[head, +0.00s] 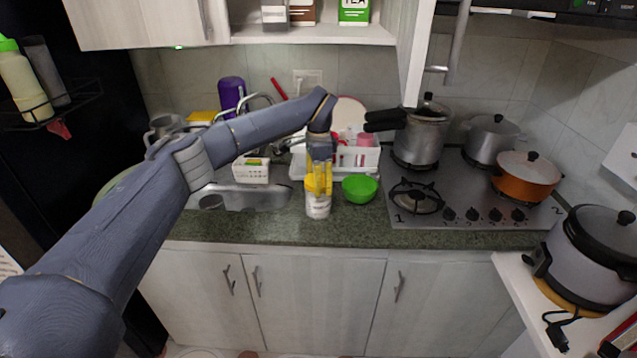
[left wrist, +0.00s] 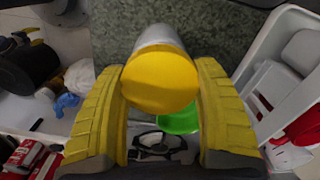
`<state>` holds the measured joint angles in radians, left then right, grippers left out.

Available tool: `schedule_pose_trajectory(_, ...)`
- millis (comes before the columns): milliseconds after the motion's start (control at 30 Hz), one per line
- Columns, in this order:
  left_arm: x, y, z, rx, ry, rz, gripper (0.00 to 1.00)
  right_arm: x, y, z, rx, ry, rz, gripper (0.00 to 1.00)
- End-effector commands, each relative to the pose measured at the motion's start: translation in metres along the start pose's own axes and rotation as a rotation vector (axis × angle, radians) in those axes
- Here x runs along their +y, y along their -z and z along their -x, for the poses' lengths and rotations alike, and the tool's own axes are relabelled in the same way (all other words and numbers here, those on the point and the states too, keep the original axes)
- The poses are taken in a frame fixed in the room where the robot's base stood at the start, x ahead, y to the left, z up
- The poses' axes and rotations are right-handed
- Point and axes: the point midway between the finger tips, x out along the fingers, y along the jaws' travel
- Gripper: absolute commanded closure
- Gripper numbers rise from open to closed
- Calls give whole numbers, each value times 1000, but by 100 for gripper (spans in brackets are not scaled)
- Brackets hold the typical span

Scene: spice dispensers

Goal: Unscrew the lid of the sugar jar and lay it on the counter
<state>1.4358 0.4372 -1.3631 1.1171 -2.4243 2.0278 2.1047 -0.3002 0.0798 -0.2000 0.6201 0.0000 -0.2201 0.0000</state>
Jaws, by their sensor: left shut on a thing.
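The sugar jar (head: 318,207) stands upright on the green counter (head: 270,228) near its front edge, with a pale body and a yellow lid. My left gripper (head: 319,180) comes down over it from above, its yellow fingers on either side of the lid. In the left wrist view the round yellow lid (left wrist: 160,82) sits on top of the jar (left wrist: 160,38), between the two fingers of my left gripper (left wrist: 160,95), which are shut on it. The label on the jar is too small to read. My right gripper is in neither view.
A green bowl (head: 360,188) stands just right of the jar. Behind are a white dish rack (head: 350,160) and a white basket (head: 250,172); the sink (head: 240,197) is to the left. The stove (head: 470,200) with several pots is to the right. The counter's front strip is clear.

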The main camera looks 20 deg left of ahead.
Motion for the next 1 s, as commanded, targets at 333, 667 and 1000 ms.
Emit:
schedule_pose_trajectory(333, 0, 0, 1, 1, 1, 356, 65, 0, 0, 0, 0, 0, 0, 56)
schedule_pose_trajectory(667, 0, 0, 2, 2, 0, 445, 65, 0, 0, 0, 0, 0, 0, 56)
schedule_pose_trajectory(1000, -1, 0, 2, 2, 0, 540, 65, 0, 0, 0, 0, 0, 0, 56)
